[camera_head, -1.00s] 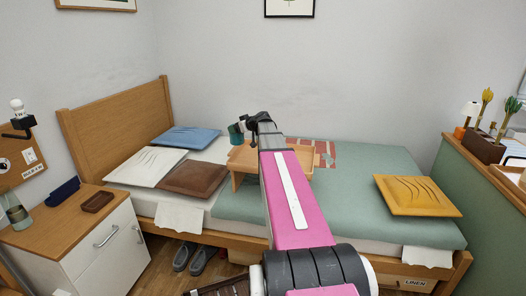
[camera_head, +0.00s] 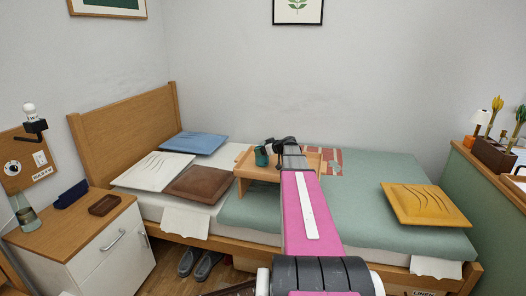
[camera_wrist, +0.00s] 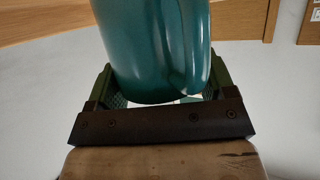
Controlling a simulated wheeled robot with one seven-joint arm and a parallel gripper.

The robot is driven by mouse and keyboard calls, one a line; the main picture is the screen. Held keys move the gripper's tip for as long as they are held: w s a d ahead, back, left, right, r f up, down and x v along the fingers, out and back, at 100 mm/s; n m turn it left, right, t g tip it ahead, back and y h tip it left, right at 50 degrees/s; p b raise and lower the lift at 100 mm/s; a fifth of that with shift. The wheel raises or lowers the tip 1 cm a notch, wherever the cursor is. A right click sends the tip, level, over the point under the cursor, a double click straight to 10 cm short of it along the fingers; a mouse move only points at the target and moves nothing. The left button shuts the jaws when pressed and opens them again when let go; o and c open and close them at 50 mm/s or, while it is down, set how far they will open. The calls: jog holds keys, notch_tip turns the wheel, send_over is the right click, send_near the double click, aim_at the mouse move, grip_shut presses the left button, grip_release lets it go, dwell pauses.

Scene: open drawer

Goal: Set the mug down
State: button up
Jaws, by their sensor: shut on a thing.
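The teal mug (camera_head: 261,156) appears upright at the left part of the wooden bed tray (camera_head: 257,175) in the head view. I cannot tell whether its base touches the tray top or hangs just above it. My gripper (camera_head: 271,149) is shut on the mug from its right side, and my arm hides the right middle of the tray. In the wrist view the mug (camera_wrist: 155,45) fills the space between the two green fingers, and its upper part is out of frame.
The tray stands on the green-covered bed (camera_head: 350,215). A brown cushion (camera_head: 200,186), a white cushion (camera_head: 153,170) and a blue cushion (camera_head: 195,143) lie left of it. A yellow cushion (camera_head: 425,204) lies right. A nightstand (camera_head: 70,232) stands at the left.

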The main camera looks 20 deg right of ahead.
jog(key=shift+f, duration=0.2)
jog(key=o, duration=1.1)
jog(key=shift+c, duration=0.2)
jog(key=v, duration=1.2)
